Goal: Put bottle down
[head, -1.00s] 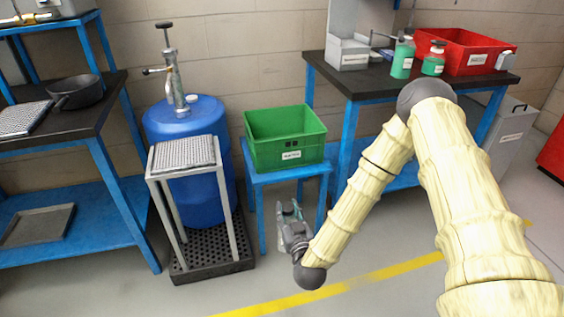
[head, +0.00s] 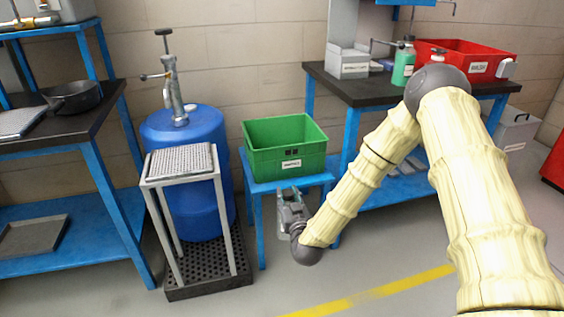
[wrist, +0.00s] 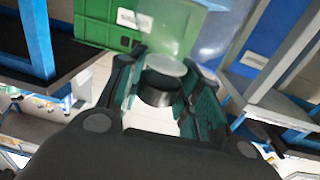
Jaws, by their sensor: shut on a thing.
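My gripper (head: 290,198) hangs low in the head view, in front of the small blue stand (head: 258,186) under the green bin (head: 276,163). In the wrist view my gripper (wrist: 160,98) is shut around a bottle (wrist: 160,92) with a dark band and a paler, see-through upper part. The bottle lies between the two dark green finger pads. In the head view the bottle is too small and too covered to make out. The green bin (wrist: 100,22) also shows beyond the fingers in the wrist view.
A blue drum (head: 205,205) with a pump stands left of the stand, behind a grey mesh-topped stool (head: 180,160). Right is a dark-topped bench (head: 330,82) with a green bottle (head: 403,62) and a red bin (head: 460,62). The floor in front is clear.

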